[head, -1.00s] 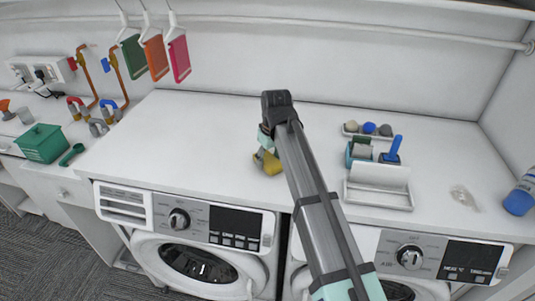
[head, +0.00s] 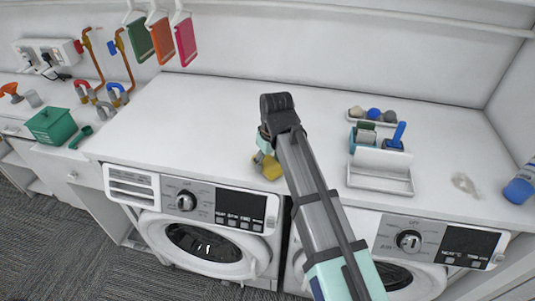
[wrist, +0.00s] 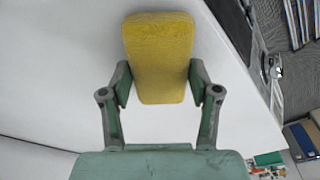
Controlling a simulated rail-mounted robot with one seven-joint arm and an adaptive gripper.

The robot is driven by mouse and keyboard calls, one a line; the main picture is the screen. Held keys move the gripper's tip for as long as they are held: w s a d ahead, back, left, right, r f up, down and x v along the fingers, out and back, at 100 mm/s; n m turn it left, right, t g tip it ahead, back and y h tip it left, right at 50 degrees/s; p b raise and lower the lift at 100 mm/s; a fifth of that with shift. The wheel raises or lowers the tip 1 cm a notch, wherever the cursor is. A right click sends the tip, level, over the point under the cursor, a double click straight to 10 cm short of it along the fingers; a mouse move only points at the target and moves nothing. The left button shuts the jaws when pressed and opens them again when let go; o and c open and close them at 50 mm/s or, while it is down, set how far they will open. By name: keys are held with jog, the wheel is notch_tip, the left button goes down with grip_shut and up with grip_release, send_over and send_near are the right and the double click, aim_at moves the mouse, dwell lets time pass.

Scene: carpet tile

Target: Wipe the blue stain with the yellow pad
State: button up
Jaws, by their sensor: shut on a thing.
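My gripper (head: 266,150) is over the white countertop, near its front edge and above the gap between the two washers. It is shut on the yellow pad (head: 272,171). In the wrist view the pad (wrist: 158,48) sits between the two fingers of the gripper (wrist: 160,85), extending beyond them, with white countertop around it. Whether the pad touches the countertop I cannot tell. My arm hides part of the counter to the right of the pad in the head view. I see no blue stain in either view; it may be hidden.
A clear crumpled item (head: 464,184) and blue bottle (head: 520,188) lie farther right. The counter's left part is clear.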

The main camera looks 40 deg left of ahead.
notch_tip(320, 180, up, 2)
jog(key=shift+w+a+r, duration=0.1)
jog(key=shift+w+r, duration=0.05)
jog(key=shift+r, duration=0.05)
jog(key=shift+r+p, duration=2.1)
jog(key=shift+r, duration=0.75)
